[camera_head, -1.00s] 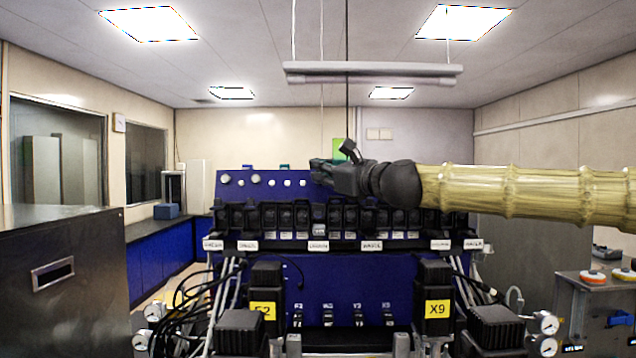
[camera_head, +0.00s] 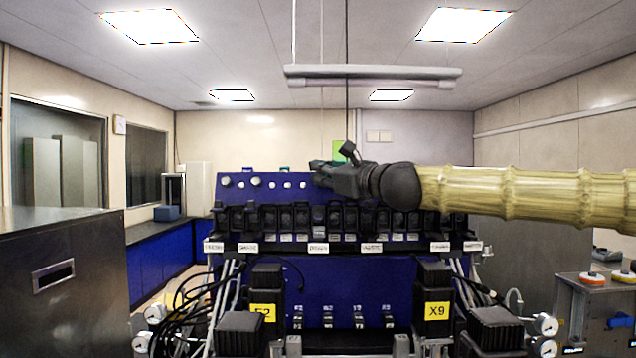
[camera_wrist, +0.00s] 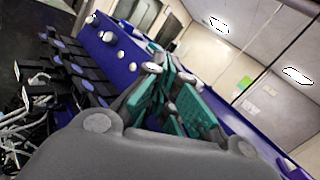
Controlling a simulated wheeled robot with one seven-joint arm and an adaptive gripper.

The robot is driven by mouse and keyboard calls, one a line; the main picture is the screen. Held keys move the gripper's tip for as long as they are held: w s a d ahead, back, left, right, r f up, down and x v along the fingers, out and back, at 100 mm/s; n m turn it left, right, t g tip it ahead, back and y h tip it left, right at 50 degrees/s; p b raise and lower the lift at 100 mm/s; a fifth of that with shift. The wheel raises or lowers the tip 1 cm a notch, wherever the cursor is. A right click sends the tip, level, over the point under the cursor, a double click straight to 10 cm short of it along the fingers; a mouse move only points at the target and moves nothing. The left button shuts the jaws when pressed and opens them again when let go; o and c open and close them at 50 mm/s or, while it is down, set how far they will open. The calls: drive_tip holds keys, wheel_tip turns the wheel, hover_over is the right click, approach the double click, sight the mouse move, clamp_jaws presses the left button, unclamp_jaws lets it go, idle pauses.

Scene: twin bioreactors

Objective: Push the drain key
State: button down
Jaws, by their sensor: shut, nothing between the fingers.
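A blue console carries a row of black key units (camera_head: 302,217) with small pale tags under them. My gripper (camera_head: 314,166) is at the console's upper edge, above the row and apart from these units. In the wrist view my gripper (camera_wrist: 160,75) shows dark fingers with teal pads, shut and empty. The key row (camera_wrist: 75,70) lies to its left there.
White round knobs (camera_head: 257,182) line the console's upper panel, left of my gripper. Yellow-labelled black blocks (camera_head: 434,300) stand in front. Cables hang at both sides. A steel cabinet (camera_head: 60,270) stands at left; a cart (camera_head: 590,300) stands at right.

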drive_tip(key=shift+w+f, duration=0.1)
drive_tip(key=shift+w, duration=0.05)
idle(0.4)
drive_tip(key=shift+w, duration=0.35)
drive_tip(key=shift+w+f+b, duration=0.15)
drive_tip(key=shift+w+b, duration=0.2)
drive_tip(key=shift+b, duration=0.05)
idle(0.9)
drive_tip(key=shift+s, duration=0.1)
drive_tip(key=shift+s+r, duration=0.25)
drive_tip(key=shift+s, duration=0.55)
drive_tip(key=s, duration=0.2)
drive_tip(key=s+r, duration=0.1)
drive_tip(key=s, duration=0.2)
drive_tip(key=shift+s+r+b, duration=0.25)
drive_tip(key=shift+s+b, duration=0.1)
drive_tip(key=shift+b, duration=0.05)
idle(1.9)
